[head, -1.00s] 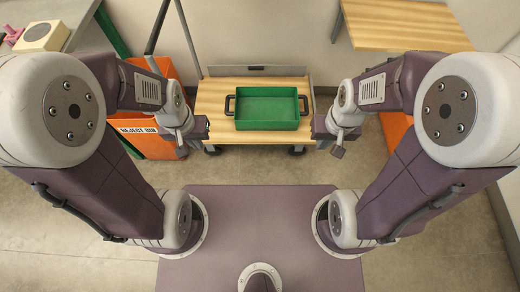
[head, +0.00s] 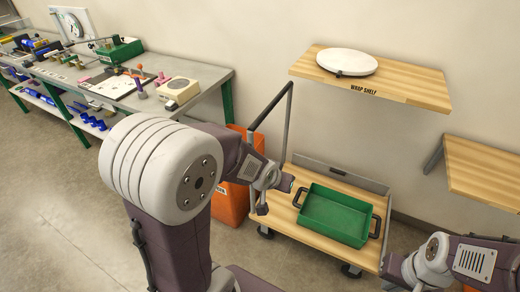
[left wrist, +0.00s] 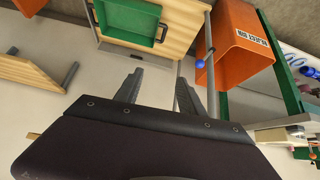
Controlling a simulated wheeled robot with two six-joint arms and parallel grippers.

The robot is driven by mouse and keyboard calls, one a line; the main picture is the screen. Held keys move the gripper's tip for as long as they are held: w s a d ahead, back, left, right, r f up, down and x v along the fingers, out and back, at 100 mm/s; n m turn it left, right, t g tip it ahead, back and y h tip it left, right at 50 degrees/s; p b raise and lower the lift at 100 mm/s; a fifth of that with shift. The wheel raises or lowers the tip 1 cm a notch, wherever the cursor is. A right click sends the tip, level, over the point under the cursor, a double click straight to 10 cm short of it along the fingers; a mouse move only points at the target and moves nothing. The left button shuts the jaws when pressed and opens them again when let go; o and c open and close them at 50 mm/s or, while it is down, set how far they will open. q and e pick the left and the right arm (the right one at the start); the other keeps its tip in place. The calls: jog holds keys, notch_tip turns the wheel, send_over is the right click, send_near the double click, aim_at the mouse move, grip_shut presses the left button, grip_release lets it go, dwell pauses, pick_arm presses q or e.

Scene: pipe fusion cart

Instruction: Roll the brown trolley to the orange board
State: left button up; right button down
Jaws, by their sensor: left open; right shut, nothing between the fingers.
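The brown trolley (head: 334,253) has a wooden deck, dark casters and a grey push handle (head: 271,108) at its left. A green tray (head: 337,213) with black side handles lies on the deck. An orange surface (left wrist: 29,5), possibly the orange board, shows only in part in the left wrist view's top left corner. My left gripper (left wrist: 159,90) is open and empty, apart from the trolley in its own view. In the head view its wrist overlaps the trolley's left side. My right gripper (head: 388,271) is shut and empty near the trolley's lower right corner.
An orange reject bin (head: 232,196) stands left of the trolley. A workbench (head: 200,88) with tools runs along the left wall. A wooden wrap shelf (head: 420,88) with a white disc is above, another wooden surface (head: 485,172) at right. Floor at lower left is clear.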

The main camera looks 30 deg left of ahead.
pick_arm(q)
jog(key=w+a+r+t+b, duration=0.1)
jog(key=w+a+t+b, duration=0.1)
jog(key=w+t+b, duration=0.35)
jog(key=w+a+r+t+b, duration=0.1)
jog(key=w+a+t+b, duration=0.2)
jog(key=w+b, duration=0.45)
jog(key=w+a+f+n+t+y+b, duration=0.15)
jog(key=a+f+y+b, duration=0.25)
jog(key=a+f+b, duration=1.2)
jog(key=w+r+b, duration=0.3)
jog(key=w, duration=0.5)
jog(key=shift+w+a, duration=0.2)
jog(key=shift+a, duration=0.1)
grip_shut()
